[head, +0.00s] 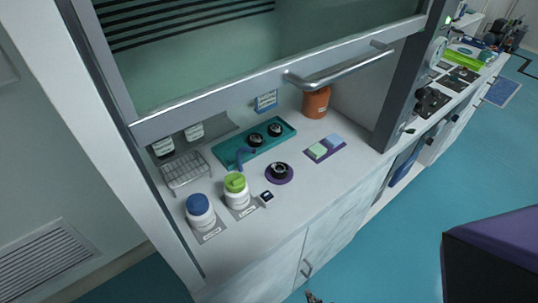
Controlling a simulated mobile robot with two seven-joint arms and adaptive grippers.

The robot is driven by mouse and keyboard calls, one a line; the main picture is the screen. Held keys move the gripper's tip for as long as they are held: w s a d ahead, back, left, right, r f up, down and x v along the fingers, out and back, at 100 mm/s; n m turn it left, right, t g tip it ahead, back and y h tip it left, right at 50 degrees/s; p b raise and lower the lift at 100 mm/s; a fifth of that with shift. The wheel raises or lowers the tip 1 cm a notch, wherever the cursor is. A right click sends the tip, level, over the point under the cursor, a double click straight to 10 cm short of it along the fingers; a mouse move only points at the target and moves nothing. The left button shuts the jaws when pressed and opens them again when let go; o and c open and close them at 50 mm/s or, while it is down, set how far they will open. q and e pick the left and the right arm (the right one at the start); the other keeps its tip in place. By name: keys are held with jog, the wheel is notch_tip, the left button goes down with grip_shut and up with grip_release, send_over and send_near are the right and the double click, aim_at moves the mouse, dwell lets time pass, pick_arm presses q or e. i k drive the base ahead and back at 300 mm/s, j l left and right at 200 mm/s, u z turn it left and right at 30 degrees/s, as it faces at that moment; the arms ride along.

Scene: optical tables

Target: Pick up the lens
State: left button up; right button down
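A small black round piece with a light centre (279,171), which may be the lens, sits on a round purple mat (279,180) on the white worktop. Two similar black round pieces, one (255,140) and another (275,129), sit in a teal tray (228,150) behind it. I cannot tell for certain which piece is the lens. Neither gripper can be made out. A small dark part shows at the bottom edge, too cut off to identify.
A raised sash with a metal handle (342,68) spans above the worktop (250,235). Blue-lidded (200,212) and green-lidded (236,190) jars stand front left, beside a wire rack (186,171). A purple mat with two blocks (325,148) lies right. An orange jar (316,102) stands behind.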

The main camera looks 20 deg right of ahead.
aim_at(279, 170)
jog(key=l+u, duration=0.2)
jog(key=l, duration=0.65)
jog(key=k+l+u, duration=0.1)
jog(key=l+u, duration=0.15)
jog(key=l, duration=0.65)
